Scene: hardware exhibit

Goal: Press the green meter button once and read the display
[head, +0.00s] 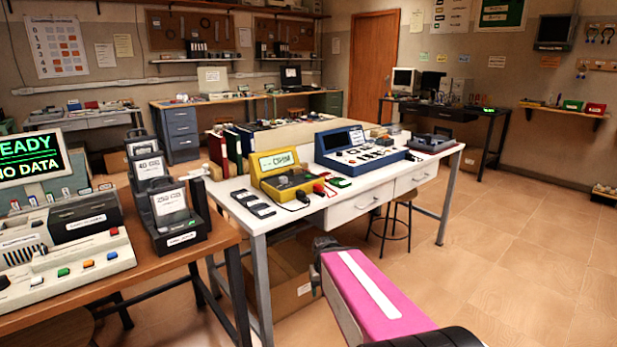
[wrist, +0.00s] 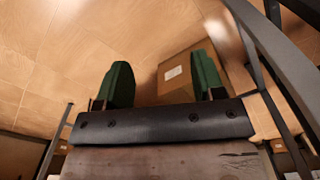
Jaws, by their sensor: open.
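A yellow meter (head: 284,176) stands on the white bench (head: 345,211) in the middle of the head view. Its lit display (head: 279,161) shows writing too small to read surely. Dark and red parts sit on its front, but I cannot make out a green button on it. A small green item (head: 340,182) lies just right of it. My gripper (wrist: 158,84) shows in the wrist view with two green fingers apart and nothing between them. It points down towards the floor, away from the meter; in the head view I cannot make out its fingers.
A blue console (head: 360,150) stands right of the meter. Dark handheld devices (head: 252,203) lie at the bench's left end. A brown table (head: 215,238) with a beige button console (head: 70,270) is at left. A cardboard box (wrist: 174,74) lies below my gripper. Floor (head: 510,260) is clear at right.

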